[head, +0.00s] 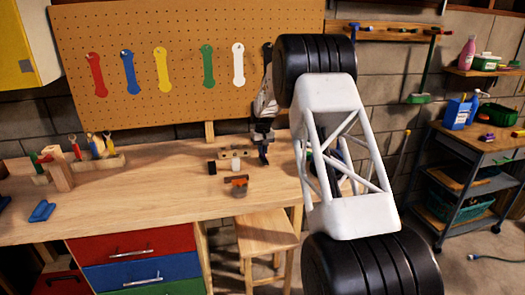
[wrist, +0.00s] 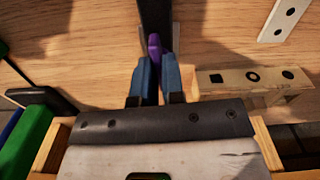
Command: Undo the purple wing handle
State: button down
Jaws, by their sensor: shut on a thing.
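The purple wing handle (wrist: 154,45) shows in the wrist view as a small upright purple piece in front of a dark upright bar (wrist: 155,14). My gripper (wrist: 156,68) has its two blue fingers close together, one on each side of the handle, and is shut on it. The fingers hide the handle's lower part. In the head view my gripper (head: 263,148) is small and dark over the back of the workbench (head: 150,205), and I cannot make out the handle there.
A wooden strip with dark shapes (wrist: 252,80) stands close right of the fingers. A small orange-topped item (head: 237,185) sits near the bench's front edge. A pegboard (head: 180,30) with coloured tags is behind. The bench's left-middle is clear. A stool (head: 268,235) stands in front.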

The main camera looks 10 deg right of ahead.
jog(key=shift+f+n, duration=0.25)
jog(key=shift+n, duration=0.25)
jog(key=c, duration=1.2)
grip_release()
jog(key=shift+r, duration=0.2)
jog(key=shift+r, duration=3.8)
